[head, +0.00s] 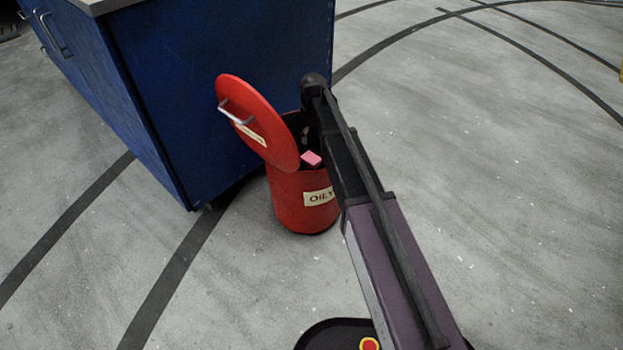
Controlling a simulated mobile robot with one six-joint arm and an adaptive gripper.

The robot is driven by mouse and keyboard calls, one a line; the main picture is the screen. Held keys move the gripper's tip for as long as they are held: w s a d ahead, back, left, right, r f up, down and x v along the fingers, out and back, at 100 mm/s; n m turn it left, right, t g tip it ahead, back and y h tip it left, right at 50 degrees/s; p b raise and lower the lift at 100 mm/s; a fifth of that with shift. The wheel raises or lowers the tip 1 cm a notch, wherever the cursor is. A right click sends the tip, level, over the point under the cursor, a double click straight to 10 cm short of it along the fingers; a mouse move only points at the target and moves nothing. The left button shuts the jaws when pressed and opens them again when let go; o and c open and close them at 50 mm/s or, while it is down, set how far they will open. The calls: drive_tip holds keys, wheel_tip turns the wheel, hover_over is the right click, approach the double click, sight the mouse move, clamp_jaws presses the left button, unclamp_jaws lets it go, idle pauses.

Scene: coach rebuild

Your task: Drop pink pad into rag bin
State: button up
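The rag bin (287,203) is a red round can with a pale label whose visible letters read "OILY". It stands on the floor against the blue cabinet. Its red lid (254,115) is swung open and tilted to the left, with a metal handle on it. The pink pad (311,159) shows as a small block at the mouth of the bin, close to the front rim. My gripper (307,146) points down at the bin's opening, just above or beside the pad. My arm and the lid hide most of it, so its fingers and any grip on the pad cannot be made out.
A blue cabinet (225,75) with a grey top stands behind and left of the bin. The open lid is close to the left of my gripper. The grey floor (520,200) with dark curved lines is clear on the right.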

idle(0.8)
drive_tip(key=s+d+r+m+p, duration=0.3)
drive_tip(key=s+d+r+p, duration=0.1)
drive_tip(key=s+d, duration=0.45)
drive_tip(key=s+d+r+m+p, duration=0.4)
drive_tip(key=s+d, duration=0.3)
drive_tip(key=s, duration=0.2)
drive_tip(key=s+d+r+m+p, duration=0.3)
drive_tip(key=s+d+r+p, duration=0.1)
drive_tip(key=s+d, duration=0.4)
wheel_tip(320, 180, up, 37)
drive_tip(key=p, duration=3.7)
drive_tip(key=shift+w+a, duration=0.1)
